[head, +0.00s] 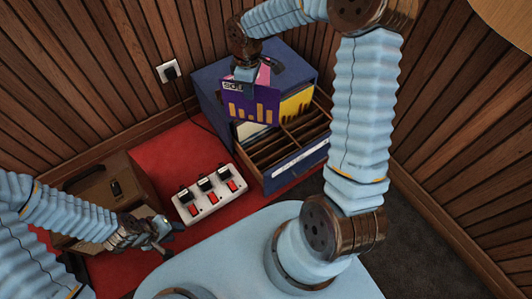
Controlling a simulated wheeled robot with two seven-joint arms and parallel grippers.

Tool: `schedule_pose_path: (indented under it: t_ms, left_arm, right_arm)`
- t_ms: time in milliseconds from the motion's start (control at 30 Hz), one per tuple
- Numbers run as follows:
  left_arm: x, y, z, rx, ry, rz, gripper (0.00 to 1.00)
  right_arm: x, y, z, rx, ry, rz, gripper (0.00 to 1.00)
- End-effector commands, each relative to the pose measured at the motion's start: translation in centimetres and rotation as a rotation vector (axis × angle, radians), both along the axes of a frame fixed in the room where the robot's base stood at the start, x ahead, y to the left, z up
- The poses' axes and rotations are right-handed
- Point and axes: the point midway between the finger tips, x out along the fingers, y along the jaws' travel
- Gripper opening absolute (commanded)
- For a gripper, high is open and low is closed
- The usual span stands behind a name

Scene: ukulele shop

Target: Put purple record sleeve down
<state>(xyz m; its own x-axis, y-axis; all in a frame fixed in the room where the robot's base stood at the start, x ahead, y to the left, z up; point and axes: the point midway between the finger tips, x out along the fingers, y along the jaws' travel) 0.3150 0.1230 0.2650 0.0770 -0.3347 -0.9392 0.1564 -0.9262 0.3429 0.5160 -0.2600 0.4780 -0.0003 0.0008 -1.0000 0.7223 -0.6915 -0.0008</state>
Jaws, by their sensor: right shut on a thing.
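The purple record sleeve (248,106), with yellow bars and a pale label at its upper left, hangs upright from my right gripper (245,84). That gripper is shut on its top edge. The sleeve is in front of the upper left part of a blue record crate (292,172) with wooden dividers and hides some of it; I cannot tell whether its lower edge touches anything. A yellow sleeve (298,104) and a pink one (263,76) show behind it. My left gripper (170,238) is open and empty, low at the left, near a brown case.
A white pedal board (209,194) with several black and red switches lies on the red mat (182,150) left of the crate. The brown case (118,195) stands further left. A cable runs from a wall socket (168,71) behind the crate. Wood-panelled walls close off the corner.

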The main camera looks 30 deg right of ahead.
Motion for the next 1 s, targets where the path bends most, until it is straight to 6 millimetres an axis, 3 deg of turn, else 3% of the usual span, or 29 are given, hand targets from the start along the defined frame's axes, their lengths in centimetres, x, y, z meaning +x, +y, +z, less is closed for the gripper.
schedule_pose_path:
  t_ms: [267,333,400,633,1000]
  left_arm:
    - [0.2,0.5,-2.1,0.007,-0.003,0.008,0.36]
    - [0.2,0.5,-3.2,0.007,-0.003,0.009,0.36]
    - [0.2,0.5,-5.4,0.005,-0.002,0.010,0.36]
    - [0.1,0.2,-9.4,-0.002,0.003,0.005,0.36]
    - [0.2,0.0,-11.3,-0.006,0.004,0.004,0.36]
  right_arm:
    - [1.1,-4.5,-2.1,0.000,0.000,0.557,0.00]
    - [1.2,-5.5,-3.6,0.001,0.002,0.688,0.00]
    - [1.3,-6.2,-6.8,0.002,0.002,0.787,0.00]
    - [1.4,-6.5,-13.7,0.000,0.002,0.842,0.00]
    - [1.3,-6.5,-19.0,0.001,0.001,0.843,0.00]
